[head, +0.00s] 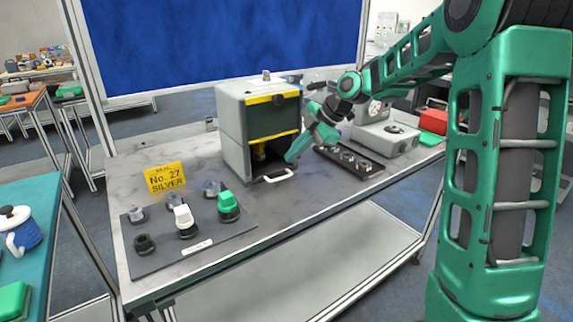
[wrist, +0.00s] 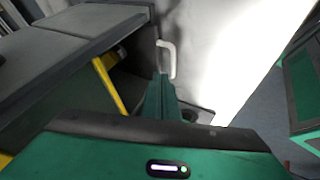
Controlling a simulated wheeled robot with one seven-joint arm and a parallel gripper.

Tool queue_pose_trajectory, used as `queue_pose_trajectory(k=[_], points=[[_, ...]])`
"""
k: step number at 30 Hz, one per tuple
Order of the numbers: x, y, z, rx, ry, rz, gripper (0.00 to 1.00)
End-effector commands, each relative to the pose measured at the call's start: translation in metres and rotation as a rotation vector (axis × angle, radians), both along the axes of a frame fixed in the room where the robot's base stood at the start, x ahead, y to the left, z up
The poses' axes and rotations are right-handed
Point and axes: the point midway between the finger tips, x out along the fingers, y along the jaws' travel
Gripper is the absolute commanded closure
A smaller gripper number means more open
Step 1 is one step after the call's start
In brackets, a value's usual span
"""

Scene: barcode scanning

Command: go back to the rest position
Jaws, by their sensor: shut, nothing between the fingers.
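My gripper (head: 290,156) is shut and empty. It points down and to the left, at the right front side of the grey box with yellow trim (head: 231,122), close to its opening. I cannot tell whether it touches the box. In the wrist view the green fingers (wrist: 161,85) are together, beside the box (wrist: 75,25) and close to a white handle (wrist: 168,58). The handle also shows low in front of the box in the head view (head: 277,177). The inside of the box is dark and mostly hidden.
The table (head: 300,205) has free room at its front middle. A dark mat (head: 165,262) with several small items and a yellow sign (head: 165,178) stand at left. A black tray (head: 350,160) with round parts, a grey device (head: 385,140) and a red box (head: 434,118) lie right.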

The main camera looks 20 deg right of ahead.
Motion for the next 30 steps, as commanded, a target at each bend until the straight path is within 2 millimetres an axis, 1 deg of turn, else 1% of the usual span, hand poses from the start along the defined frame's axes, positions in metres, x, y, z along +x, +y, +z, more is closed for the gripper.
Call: queue_pose_trajectory(k=[1, 4, 7, 12, 14, 17, 20, 21, 23, 24, 26, 27, 29, 30], points=[[-0.002, -0.003, 0.006, -0.001, 0.0, 0.0, 1.0], [-0.005, -0.005, 0.015, -0.001, 0.002, 0.005, 1.0], [-0.007, -0.007, 0.019, -0.001, 0.004, 0.007, 1.0], [-0.01, -0.009, 0.022, -0.002, 0.013, -0.005, 1.0], [-0.016, -0.013, 0.022, -0.006, 0.035, -0.041, 1.0], [-0.037, -0.028, 0.019, -0.018, 0.11, -0.175, 1.0], [-0.071, -0.051, 0.016, -0.027, 0.22, -0.396, 1.0], [-0.089, -0.061, 0.014, -0.028, 0.268, -0.499, 1.0], [-0.116, -0.077, 0.011, -0.028, 0.338, -0.657, 1.0], [-0.135, -0.086, 0.008, -0.024, 0.381, -0.764, 1.0], [-0.164, -0.1, 0.005, -0.016, 0.442, -0.927, 1.0], [-0.184, -0.109, 0.002, -0.009, 0.481, -1.034, 1.0], [-0.216, -0.12, -0.002, 0.005, 0.537, -1.198, 1.0], [-0.238, -0.127, -0.006, 0.016, 0.572, -1.309, 1.0]])
